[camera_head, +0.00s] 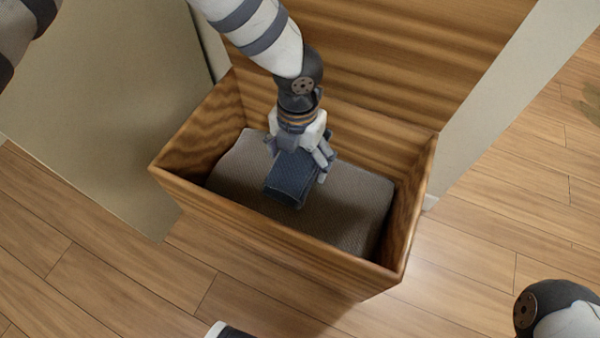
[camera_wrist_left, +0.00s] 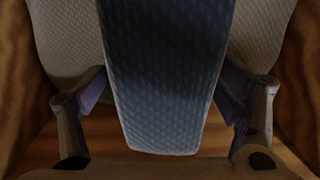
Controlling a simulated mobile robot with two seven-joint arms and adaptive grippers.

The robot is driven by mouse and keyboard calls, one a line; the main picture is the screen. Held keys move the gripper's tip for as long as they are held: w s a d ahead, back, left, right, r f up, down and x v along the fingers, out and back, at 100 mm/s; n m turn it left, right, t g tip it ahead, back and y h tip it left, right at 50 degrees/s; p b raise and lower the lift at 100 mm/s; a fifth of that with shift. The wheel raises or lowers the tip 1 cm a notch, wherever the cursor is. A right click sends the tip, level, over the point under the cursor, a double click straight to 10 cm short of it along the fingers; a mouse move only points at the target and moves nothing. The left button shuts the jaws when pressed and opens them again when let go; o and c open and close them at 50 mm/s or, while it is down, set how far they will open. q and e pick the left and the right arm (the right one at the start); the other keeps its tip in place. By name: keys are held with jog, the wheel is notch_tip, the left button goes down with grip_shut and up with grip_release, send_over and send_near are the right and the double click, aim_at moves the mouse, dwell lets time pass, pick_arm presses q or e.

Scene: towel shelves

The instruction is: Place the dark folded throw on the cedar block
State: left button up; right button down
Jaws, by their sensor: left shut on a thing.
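The dark folded throw (camera_head: 288,184) is a small dark blue textured bundle held inside an open wooden box. My left gripper (camera_head: 299,160) points down into the box and is shut on the throw. In the left wrist view the throw (camera_wrist_left: 168,75) hangs between the two fingers (camera_wrist_left: 165,105). The throw is over a larger grey-brown folded textile (camera_head: 345,200); I cannot tell whether they touch. I cannot make out a cedar block in either view; it may be hidden.
The wooden box (camera_head: 240,226) has walls on all sides around the gripper, with a tall wooden panel (camera_head: 410,60) behind. The grey-brown textile fills most of its floor. Beige panels (camera_head: 110,100) stand at left and right.

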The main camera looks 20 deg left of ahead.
aim_at(298, 153)
pick_arm(q)
jog(key=shift+f+b, duration=0.8)
jog(key=shift+f, duration=1.7)
jog(key=o, duration=1.5)
pick_arm(e)
jog(key=shift+s+f, duration=0.2)
jog(key=shift+f, duration=0.45)
pick_arm(q)
notch_tip(298, 153, up, 12)
jog(key=p, duration=0.4)
jog(key=shift+r, duration=0.2)
pick_arm(e)
jog(key=r, duration=0.1)
jog(key=w+r, duration=0.1)
jog(key=r, duration=0.1)
jog(key=shift+w+t, duration=0.2)
jog(key=shift+t, duration=0.1)
pick_arm(q)
jog(key=shift+p, duration=0.3)
